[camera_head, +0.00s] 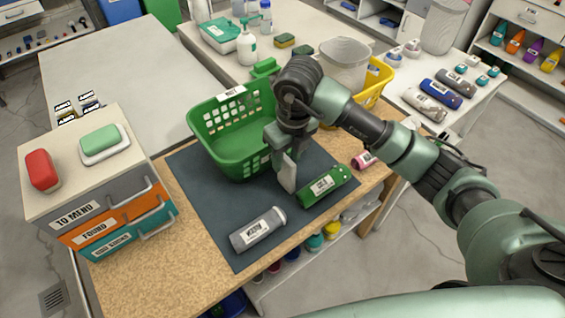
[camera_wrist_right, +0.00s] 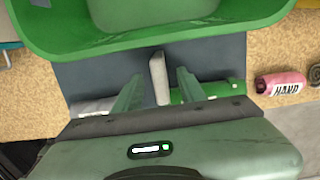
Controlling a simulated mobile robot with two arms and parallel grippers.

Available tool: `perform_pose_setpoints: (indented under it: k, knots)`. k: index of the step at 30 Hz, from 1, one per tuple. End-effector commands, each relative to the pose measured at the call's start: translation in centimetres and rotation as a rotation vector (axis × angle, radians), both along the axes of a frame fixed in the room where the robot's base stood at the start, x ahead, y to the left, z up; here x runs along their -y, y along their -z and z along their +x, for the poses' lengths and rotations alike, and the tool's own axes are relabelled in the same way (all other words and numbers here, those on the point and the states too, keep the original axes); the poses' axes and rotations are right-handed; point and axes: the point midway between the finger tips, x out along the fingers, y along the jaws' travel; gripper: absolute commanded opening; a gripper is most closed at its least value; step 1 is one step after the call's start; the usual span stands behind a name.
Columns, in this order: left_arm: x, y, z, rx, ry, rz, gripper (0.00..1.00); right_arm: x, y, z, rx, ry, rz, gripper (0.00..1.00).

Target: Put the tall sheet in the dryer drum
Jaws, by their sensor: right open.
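A thin pale upright slab (camera_head: 288,172) stands over the dark mat (camera_head: 225,215), in front of the green basket (camera_head: 228,135); I cannot tell whether it is the tall sheet. My right gripper (camera_head: 289,158) is above it, pointing down. In the right wrist view the open fingers (camera_wrist_right: 159,76) are on either side of the slab (camera_wrist_right: 159,88), with gaps showing. A green roll (camera_head: 325,187) lies to its right and a grey roll (camera_head: 258,230) lies nearer. I cannot make out a dryer drum. My left gripper is not in view.
A drawer unit (camera_head: 85,165) stands on the left, with red and green-white items on top. A yellow basket (camera_head: 375,85) and a pale bin (camera_head: 345,62) are behind my arm. A pink roll (camera_wrist_right: 280,84) lies near the right edge. The mat's left part is clear.

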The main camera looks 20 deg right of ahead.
Motion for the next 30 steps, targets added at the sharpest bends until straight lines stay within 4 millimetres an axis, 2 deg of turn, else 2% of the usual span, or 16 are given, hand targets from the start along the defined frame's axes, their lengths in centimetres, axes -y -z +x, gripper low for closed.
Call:
perform_pose_setpoints:
  k: [11, 15, 23, 24, 28, 30]
  knots:
    - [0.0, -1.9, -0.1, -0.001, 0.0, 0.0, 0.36, -0.1, 4.8, 0.7, -0.008, 0.0, 0.0, 0.4]
    - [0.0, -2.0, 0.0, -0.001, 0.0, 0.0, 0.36, -0.2, 6.4, 0.9, -0.004, -0.001, -0.001, 0.4]
    - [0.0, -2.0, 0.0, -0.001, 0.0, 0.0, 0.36, -0.2, 6.8, 1.0, -0.001, -0.002, -0.001, 0.4]
    - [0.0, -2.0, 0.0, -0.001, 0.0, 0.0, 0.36, -0.2, 6.8, 1.0, -0.001, -0.002, -0.001, 0.35]
    - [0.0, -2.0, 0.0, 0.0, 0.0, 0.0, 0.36, -0.2, 6.8, 1.0, -0.001, -0.002, -0.001, 0.0]
    - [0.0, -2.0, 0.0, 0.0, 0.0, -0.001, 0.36, -0.2, 6.8, 1.0, -0.001, -0.002, -0.001, 0.0]
